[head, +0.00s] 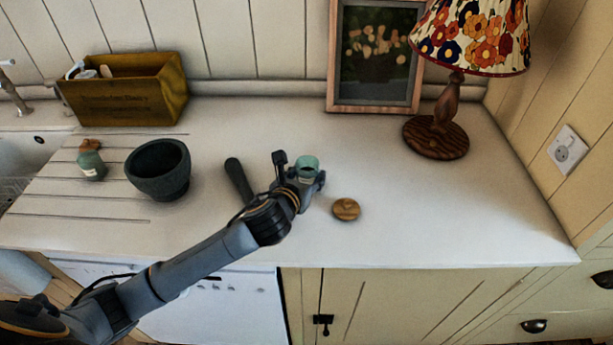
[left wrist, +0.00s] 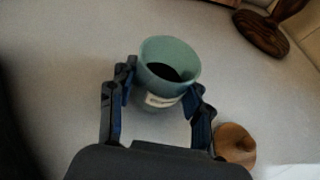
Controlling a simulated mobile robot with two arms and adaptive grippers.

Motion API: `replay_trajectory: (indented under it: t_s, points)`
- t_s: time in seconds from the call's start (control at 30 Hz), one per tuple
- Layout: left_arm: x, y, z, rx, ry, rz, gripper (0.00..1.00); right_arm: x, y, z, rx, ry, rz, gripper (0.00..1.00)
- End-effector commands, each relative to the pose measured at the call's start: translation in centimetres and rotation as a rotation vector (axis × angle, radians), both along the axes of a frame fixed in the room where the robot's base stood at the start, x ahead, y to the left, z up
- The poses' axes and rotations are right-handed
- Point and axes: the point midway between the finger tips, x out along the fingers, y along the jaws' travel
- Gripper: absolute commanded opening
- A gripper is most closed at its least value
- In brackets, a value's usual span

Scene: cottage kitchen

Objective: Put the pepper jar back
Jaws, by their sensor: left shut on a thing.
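The pepper jar (head: 308,163) is a small green open-topped jar with dark contents and a pale label; its label shows in the left wrist view (left wrist: 168,62). My left gripper (head: 299,178) is shut on it, with a finger on each side in the left wrist view (left wrist: 158,98). I cannot tell whether the jar touches the counter. A round wooden lid (head: 346,209) lies on the counter to the right of the gripper, and it also shows in the left wrist view (left wrist: 235,144). My right gripper is not in view.
A dark mortar (head: 158,170) and a similar green jar with a wooden top (head: 90,161) stand left on the white counter (head: 450,210). A dark pestle (head: 239,180) lies beside my arm. A wooden box (head: 125,92), picture frame (head: 373,107) and lamp (head: 437,139) stand behind.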

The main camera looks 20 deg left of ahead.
Motion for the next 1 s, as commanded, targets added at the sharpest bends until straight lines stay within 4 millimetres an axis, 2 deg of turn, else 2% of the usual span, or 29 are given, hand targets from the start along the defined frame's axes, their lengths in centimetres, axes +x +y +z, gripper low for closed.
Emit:
replay_trajectory:
  t_s: [0.1,0.43,0.47,0.57,0.93,1.0]
  points:
    - [0.02,0.0,-0.63,0.0,-0.003,0.0,0.15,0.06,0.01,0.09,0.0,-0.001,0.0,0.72]
    - [0.03,0.04,-0.93,0.0,-0.003,0.001,0.15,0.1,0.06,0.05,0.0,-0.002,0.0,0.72]
    - [0.02,0.05,-0.96,0.0,-0.002,0.001,0.53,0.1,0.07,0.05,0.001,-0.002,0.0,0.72]
    - [0.02,0.04,-0.94,0.0,-0.002,0.001,0.72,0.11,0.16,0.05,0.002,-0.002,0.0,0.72]
    - [-0.02,0.0,-0.55,0.0,-0.003,0.0,0.72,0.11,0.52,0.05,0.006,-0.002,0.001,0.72]
    - [-0.68,0.07,-0.45,0.002,-0.002,0.0,0.72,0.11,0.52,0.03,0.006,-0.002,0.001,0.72]
